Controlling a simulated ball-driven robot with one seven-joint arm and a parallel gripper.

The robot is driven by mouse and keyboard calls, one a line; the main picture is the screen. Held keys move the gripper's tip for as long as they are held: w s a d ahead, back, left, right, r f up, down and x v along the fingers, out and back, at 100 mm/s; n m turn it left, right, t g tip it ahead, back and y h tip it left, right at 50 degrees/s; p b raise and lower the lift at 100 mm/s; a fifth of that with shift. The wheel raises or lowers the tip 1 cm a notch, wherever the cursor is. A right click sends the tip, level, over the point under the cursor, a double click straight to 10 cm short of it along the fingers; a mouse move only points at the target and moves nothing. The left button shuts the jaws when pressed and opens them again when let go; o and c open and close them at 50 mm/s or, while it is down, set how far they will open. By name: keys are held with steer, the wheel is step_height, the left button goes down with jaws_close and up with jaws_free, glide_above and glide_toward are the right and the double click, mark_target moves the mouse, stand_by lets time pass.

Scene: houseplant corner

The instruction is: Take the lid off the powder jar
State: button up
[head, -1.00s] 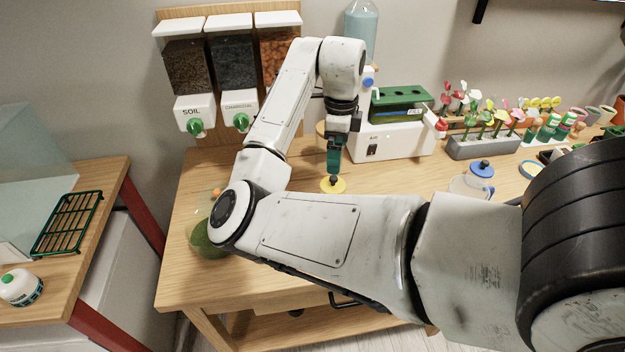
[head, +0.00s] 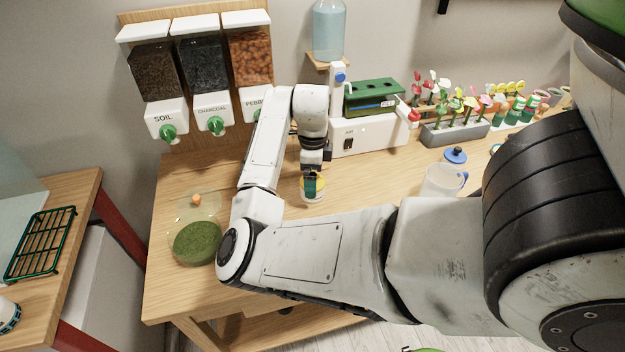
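A small pale jar with a yellow lid (head: 319,183) stands on the wooden table; I take it to be the powder jar. My gripper (head: 311,192) points down with its green fingers at the lid, hiding the lid's middle and its knob. The lid appears to be on the jar. The fingers overlap the lid in this view, and I cannot tell whether they are closed on the knob.
A glass terrarium with green moss (head: 197,243) stands left of my arm. A white machine with a green top (head: 372,132) stands behind the jar. A clear jug (head: 440,181) and a blue lid (head: 455,155) are to the right. Dispensers (head: 205,75) hang on the wall.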

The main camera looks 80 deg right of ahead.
steer(key=shift+f, duration=0.35)
steer(key=shift+c, duration=0.3)
steer(key=c, duration=1)
steer(key=shift+r, duration=0.1)
